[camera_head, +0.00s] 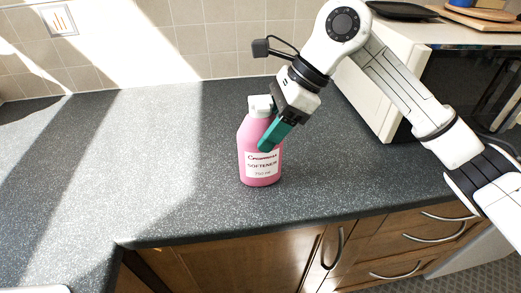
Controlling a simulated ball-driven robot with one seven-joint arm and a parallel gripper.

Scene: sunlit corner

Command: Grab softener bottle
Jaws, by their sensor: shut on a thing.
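The pink softener bottle (260,170) with a white cap and a white label stands upright on the dark speckled counter (190,150), close to the front edge. My gripper (270,140) comes down from the upper right and is shut on the bottle's upper body, just below the cap. One teal finger shows on the front right side of the bottle. The other finger is hidden. The bottle's base appears to be on the counter, but a small gap cannot be ruled out.
A white microwave (393,75) with a dark door stands at the right, behind my arm. A dark plate and wooden boards (480,17) lie on top of it. A wall socket (58,20) is at the upper left. The counter left of the bottle is clear.

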